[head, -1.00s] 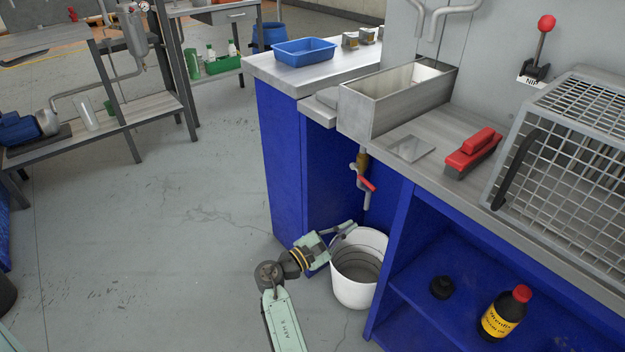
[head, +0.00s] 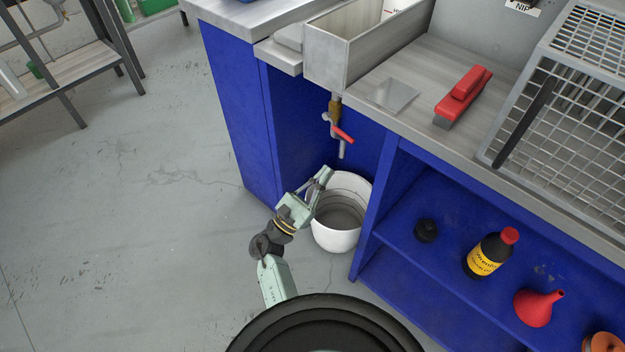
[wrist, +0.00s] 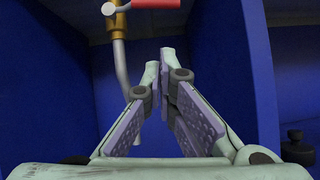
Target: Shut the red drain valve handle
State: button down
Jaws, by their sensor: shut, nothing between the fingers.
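The red drain valve handle (head: 343,134) sits on a brass valve (head: 334,108) under the grey metal trough (head: 327,54). The handle slants down to the right across the pipe in the head view. A grey outlet pipe (head: 341,149) hangs below it. In the wrist view the red handle (wrist: 170,4) shows at the top edge, partly cut off, with the pipe (wrist: 121,70) running down on the left. My gripper (head: 326,174) is shut and empty, below the handle and apart from it, near the bucket's rim. In the wrist view its fingertips (wrist: 158,60) meet.
A white bucket (head: 335,240) stands on the floor under the outlet. Blue cabinet walls (head: 240,120) flank the recess. A black bottle (head: 488,252), a black cap (head: 426,230) and a red funnel (head: 537,307) are on the lower shelf at right. Open floor lies left.

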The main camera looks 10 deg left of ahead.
jog(key=w+d+r+p, duration=0.3)
jog(key=r, duration=0.3)
jog(key=shift+r, duration=0.1)
jog(key=shift+s+d+r, duration=0.1)
jog(key=shift+d+r, duration=0.2)
jog(key=shift+r, duration=0.6)
